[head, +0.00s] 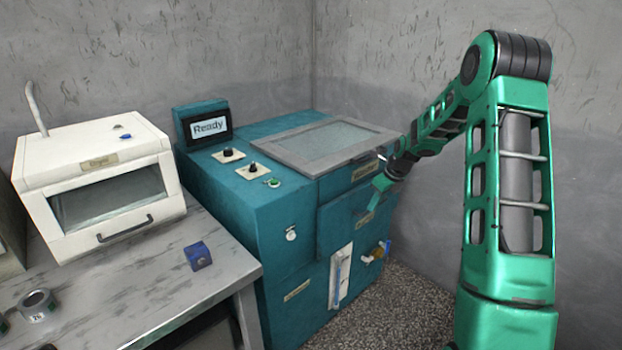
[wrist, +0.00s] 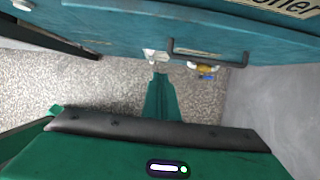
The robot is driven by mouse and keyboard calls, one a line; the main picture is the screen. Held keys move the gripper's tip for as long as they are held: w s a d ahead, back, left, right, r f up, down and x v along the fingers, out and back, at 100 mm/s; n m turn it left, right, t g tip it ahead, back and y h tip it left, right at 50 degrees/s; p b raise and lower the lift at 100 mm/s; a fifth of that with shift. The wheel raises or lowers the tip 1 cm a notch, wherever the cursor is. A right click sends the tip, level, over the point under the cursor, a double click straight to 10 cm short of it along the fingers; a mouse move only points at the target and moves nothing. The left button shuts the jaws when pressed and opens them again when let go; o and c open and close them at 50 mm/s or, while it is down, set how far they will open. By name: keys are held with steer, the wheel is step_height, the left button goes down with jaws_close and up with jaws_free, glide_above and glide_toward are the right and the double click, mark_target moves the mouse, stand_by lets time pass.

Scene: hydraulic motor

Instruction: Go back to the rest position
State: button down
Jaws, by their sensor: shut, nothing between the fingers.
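My green gripper (head: 381,184) is at the end of my raised arm, in front of the right part of the teal machine (head: 268,222) in the head view. In the wrist view the narrow green fingers of my gripper (wrist: 160,78) point toward the machine's front. The fingers are together with nothing held. The fingertips appear close to the machine's front face, but I cannot tell the exact gap.
The machine has a screen (head: 208,127) reading "Ready", a grey-framed lid (head: 375,150) and a brass-and-blue fitting (head: 379,251). A white cabinet (head: 100,165), blue block (head: 198,256) and tape roll (head: 38,305) are on the workbench (head: 225,285). Speckled floor (head: 410,310) shows at right.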

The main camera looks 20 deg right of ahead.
steer(key=s+a+r+n+g+h, duration=0.1)
steer(key=s+r+n, duration=0.35)
steer(key=s, duration=0.35)
steer(key=s+a+r+n+g, duration=0.1)
steer(key=s+r+n, duration=0.35)
steer(key=s, duration=0.25)
steer(key=s+a+r+n+g+h, duration=0.1)
steer(key=s+a+r+n, duration=0.1)
steer(key=s+r+n, duration=0.45)
steer(key=s+a+n, duration=0.2)
steer(key=s+n, duration=0.2)
steer(key=s, duration=0.8)
steer(key=s+a+n, duration=0.3)
steer(key=s+n, duration=0.2)
steer(key=s, duration=0.7)
steer(key=shift+s+a+g+y, duration=0.3)
steer(key=shift+s+a+g, duration=0.05)
steer(key=shift+s+g, duration=0.05)
steer(key=shift+n, duration=0.25)
steer(key=shift+w+f, duration=0.25)
steer(key=shift+w, duration=0.35)
